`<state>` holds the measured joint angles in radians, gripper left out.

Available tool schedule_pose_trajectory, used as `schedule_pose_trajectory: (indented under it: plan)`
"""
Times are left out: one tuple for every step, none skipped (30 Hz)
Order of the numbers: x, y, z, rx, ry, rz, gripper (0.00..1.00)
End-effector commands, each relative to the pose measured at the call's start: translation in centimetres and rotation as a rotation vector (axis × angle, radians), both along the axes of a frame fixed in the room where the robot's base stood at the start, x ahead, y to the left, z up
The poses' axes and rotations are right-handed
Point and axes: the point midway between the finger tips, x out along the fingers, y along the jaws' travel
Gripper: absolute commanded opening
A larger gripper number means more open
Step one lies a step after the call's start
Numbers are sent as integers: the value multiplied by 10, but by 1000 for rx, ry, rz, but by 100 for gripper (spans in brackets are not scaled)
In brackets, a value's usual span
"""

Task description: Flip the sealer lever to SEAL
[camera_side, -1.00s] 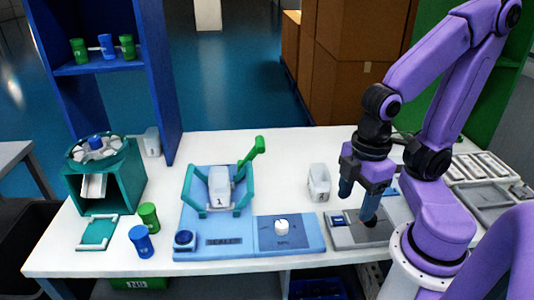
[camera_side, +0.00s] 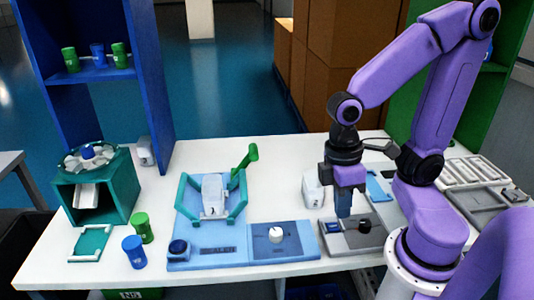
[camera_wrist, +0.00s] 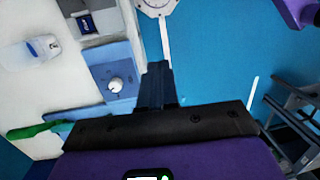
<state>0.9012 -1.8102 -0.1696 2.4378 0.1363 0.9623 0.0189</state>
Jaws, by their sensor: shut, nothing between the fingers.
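The sealer lever (camera_side: 246,160) is a green handle standing up and tilted to the right at the back right of the blue sealer (camera_side: 208,253). In the wrist view a green bar, likely the lever (camera_wrist: 30,131), shows at the lower left. A white numbered container (camera_side: 212,192) sits in the teal cradle (camera_side: 183,200) of the sealer. My gripper (camera_side: 344,212) is shut and empty. It points down over the grey plate at the right, well clear of the lever. Its dark fingers show in the wrist view (camera_wrist: 156,85).
A blue panel with a white knob (camera_side: 276,234) lies between the sealer and my gripper. A second white container (camera_side: 312,190) stands just left of my gripper. Green (camera_side: 142,228) and blue (camera_side: 134,252) cups stand at the left. The table behind the sealer is clear.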

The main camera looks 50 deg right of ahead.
Motion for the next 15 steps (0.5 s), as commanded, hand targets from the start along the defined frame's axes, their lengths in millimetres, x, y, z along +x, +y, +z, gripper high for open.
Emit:
schedule_pose_trajectory:
  plan:
    - [7,0,-3,-11,46,-89,0]
    - [9,0,-5,-15,75,-139,0]
    - [14,0,-7,-19,111,-206,0]
    - [17,0,-8,-19,138,-257,0]
    - [21,0,-9,-20,165,-306,0]
    - [26,0,-11,-20,202,-371,0]
    - [30,0,-13,-18,228,-420,0]
    - [34,1,-14,-17,256,-470,0]
    - [40,1,-16,-12,293,-534,0]
    - [44,0,-17,-9,321,-583,0]
    - [49,0,-19,-4,347,-632,0]
    - [56,-1,-21,3,384,-697,0]
    - [61,-1,-22,9,413,-746,0]
    - [66,-2,-24,17,440,-795,0]
    - [74,-3,-26,29,477,-859,0]
